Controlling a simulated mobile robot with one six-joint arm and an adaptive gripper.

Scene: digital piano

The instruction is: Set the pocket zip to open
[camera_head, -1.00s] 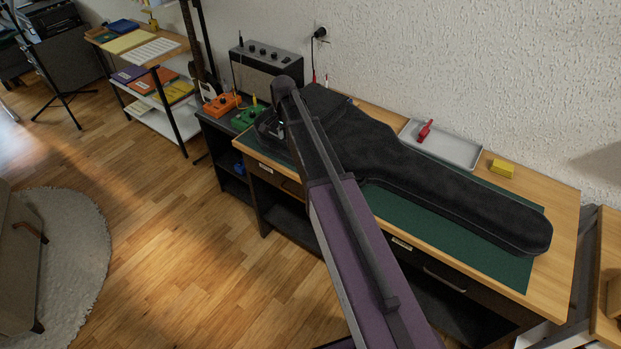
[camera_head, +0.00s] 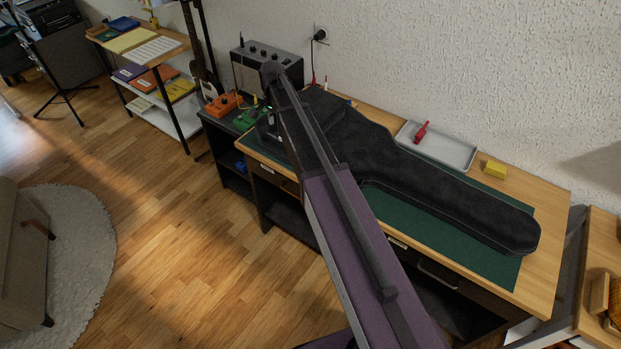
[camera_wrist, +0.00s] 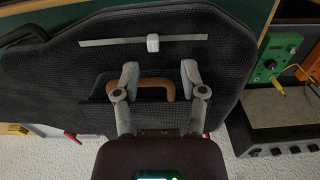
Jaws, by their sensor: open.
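A black padded guitar bag (camera_head: 440,185) lies on the desk; in the wrist view its dark textured body (camera_wrist: 90,65) fills the middle. The pocket zip (camera_wrist: 105,42) is a thin grey strip across it. Its pale slider (camera_wrist: 152,43) sits near the strip's middle. My gripper (camera_wrist: 159,72) is open, its two grey fingers apart on the slider's near side in the picture, with nothing held. A brown handle (camera_wrist: 154,83) shows between and below the fingertips. In the head view my arm hides the zip and most of the gripper.
A green mat (camera_head: 505,268) lies under the bag. A grey tray (camera_head: 463,155) with a red item (camera_head: 421,132) and a yellow block (camera_head: 495,169) stand behind it. Orange (camera_head: 222,105) and green (camera_head: 247,118) pedals and an amplifier (camera_head: 264,68) are at the left end.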

